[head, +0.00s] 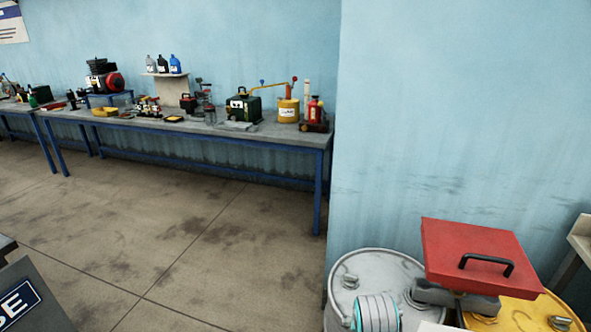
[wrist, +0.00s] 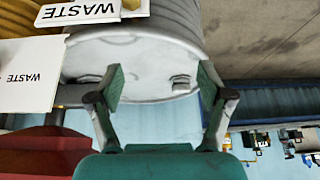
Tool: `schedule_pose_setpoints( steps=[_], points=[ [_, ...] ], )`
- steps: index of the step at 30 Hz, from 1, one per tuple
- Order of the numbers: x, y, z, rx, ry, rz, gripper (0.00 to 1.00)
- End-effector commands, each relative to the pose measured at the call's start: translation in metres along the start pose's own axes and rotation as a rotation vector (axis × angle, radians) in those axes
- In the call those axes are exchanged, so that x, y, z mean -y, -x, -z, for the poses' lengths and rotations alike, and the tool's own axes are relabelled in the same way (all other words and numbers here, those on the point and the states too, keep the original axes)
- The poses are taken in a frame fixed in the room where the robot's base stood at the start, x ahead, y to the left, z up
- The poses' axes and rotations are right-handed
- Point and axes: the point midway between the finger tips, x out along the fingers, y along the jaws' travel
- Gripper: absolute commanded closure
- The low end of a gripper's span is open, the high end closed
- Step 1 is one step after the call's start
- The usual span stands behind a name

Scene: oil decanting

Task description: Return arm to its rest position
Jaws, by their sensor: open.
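My gripper (wrist: 162,78) shows in the wrist view, where the scene appears upside down. Its two green-padded fingers stand wide apart with nothing between them. Beyond the fingers is the pale top of a grey-white drum (wrist: 150,62); I cannot tell the exact gap. In the head view the same kind of drum (head: 388,265) stands at the lower right, with a cap on its top. I cannot make out the gripper in the head view. A pale ribbed part with teal bands at the bottom edge, in front of the drum, may be part of my arm.
A pale blue wall (head: 460,120) stands behind. A blue-legged workbench (head: 270,132) with several tools and cans is at the back left. The concrete floor (head: 170,225) before it is clear.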

Motion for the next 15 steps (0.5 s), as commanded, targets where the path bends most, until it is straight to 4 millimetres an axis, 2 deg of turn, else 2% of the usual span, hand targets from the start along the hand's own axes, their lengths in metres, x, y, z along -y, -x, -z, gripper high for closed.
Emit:
schedule_pose_setpoints(
  steps=[5,10,15],
  points=[
    [-0.010,-0.018,-0.034,-0.041,0.023,0.018,0.21],
    [-0.023,-0.033,-0.081,-0.108,0.054,0.047,0.21],
    [-0.037,-0.038,-0.128,-0.182,0.085,0.078,0.21]
  ],
)
